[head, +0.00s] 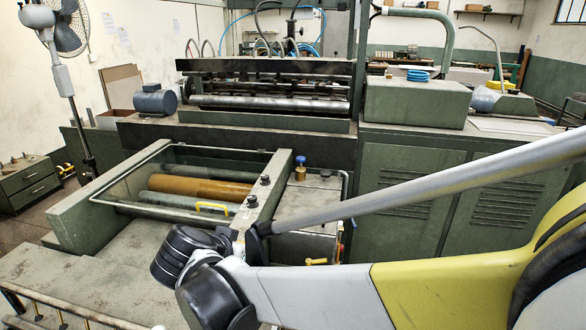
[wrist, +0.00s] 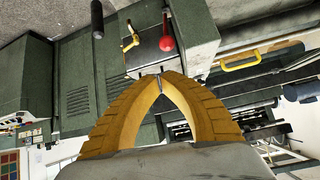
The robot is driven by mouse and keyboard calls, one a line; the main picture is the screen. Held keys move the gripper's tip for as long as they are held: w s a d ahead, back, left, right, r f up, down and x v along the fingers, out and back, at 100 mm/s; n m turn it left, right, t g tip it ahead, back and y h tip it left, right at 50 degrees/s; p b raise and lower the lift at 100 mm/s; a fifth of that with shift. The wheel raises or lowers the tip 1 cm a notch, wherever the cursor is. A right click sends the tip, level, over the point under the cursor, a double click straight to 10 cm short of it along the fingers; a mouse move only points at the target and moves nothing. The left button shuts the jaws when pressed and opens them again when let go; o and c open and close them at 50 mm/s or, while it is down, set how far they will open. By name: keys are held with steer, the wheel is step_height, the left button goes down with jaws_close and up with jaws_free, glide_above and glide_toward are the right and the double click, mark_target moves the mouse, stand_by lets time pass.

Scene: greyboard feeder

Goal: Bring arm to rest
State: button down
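My gripper (wrist: 160,76) shows in the wrist view as two yellow ribbed fingers that arch together. Their tips meet and nothing is visibly held. In front of the tips is a green box-shaped part of the machine (wrist: 190,62) with a red knob (wrist: 167,43) and a yellow valve handle (wrist: 130,42). I cannot tell whether the tips touch it. In the head view my arm (head: 320,295) reaches in from the right and folds at black joints in front of the machine. The gripper itself is hidden there.
The green feeder machine (head: 82,215) fills the middle, with rollers (head: 205,188) under a clear cover and a yellow handle (head: 212,206). Green cabinets (head: 410,195) stand behind my arm. A fan (head: 68,25) on a pole stands at left. A rail (head: 70,308) crosses the lower left.

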steer(key=s+d+r+n+g, duration=0.1)
steer(key=s+d, duration=0.1)
steer(key=d, duration=0.8)
steer(key=s+d+r+g, duration=0.1)
steer(key=s+d, duration=0.1)
steer(key=d, duration=0.8)
steer(key=s+d+f+n+y, duration=0.2)
steer(key=s+d, duration=1)
steer(key=d, duration=0.1)
steer(key=shift+s, duration=0.4)
